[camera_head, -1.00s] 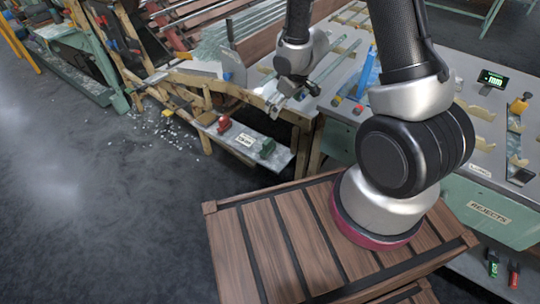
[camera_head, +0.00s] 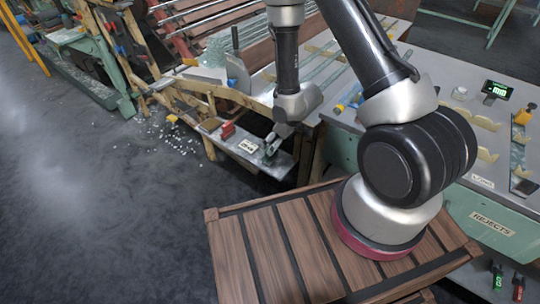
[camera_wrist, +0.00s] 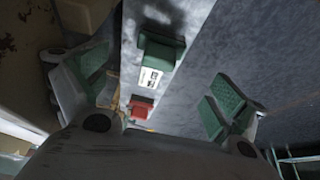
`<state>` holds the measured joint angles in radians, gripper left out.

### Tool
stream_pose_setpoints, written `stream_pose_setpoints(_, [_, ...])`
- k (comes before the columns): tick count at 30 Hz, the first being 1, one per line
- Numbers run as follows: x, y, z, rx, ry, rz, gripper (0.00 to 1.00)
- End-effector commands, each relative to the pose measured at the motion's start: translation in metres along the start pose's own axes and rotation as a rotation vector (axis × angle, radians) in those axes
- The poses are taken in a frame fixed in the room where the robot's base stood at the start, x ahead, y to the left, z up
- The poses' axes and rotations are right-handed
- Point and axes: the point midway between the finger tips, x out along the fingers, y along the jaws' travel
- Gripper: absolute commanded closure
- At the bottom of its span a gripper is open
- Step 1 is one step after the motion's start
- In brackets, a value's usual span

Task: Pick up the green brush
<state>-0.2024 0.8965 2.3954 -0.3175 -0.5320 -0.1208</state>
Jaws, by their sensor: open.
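The green brush (camera_wrist: 160,52) lies on a narrow grey shelf (camera_wrist: 132,30). In the wrist view it sits between my two spread fingers, beyond their tips, with a gap to each side. My gripper (camera_wrist: 158,82) has green finger pads and is open and empty. In the head view my gripper (camera_head: 271,146) hangs low over the right part of the shelf (camera_head: 280,172) and largely hides the green brush there. I cannot tell whether a finger touches the brush.
A white label card (camera_wrist: 150,80) and a red brush (camera_wrist: 141,106) are beside the green brush on the shelf. The grey worktable (camera_head: 455,105) is at the right, and a slatted wooden crate (camera_head: 262,245) is in front.

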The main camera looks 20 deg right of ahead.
Motion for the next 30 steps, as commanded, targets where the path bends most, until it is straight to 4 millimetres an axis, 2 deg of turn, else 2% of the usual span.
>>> stream_pose_setpoints(3, [0.018,0.000,0.005,-0.001,-0.001,0.000,0.04])
stream_pose_setpoints(10, [0.037,0.000,0.004,-0.001,0.000,0.000,0.04])
stream_pose_setpoints(18, [0.079,0.000,0.004,-0.001,0.001,0.000,0.04])
stream_pose_setpoints(27, [0.085,0.000,0.004,0.000,0.001,0.001,0.04])
stream_pose_setpoints(30, [0.085,0.000,0.004,0.000,0.001,0.001,0.20])
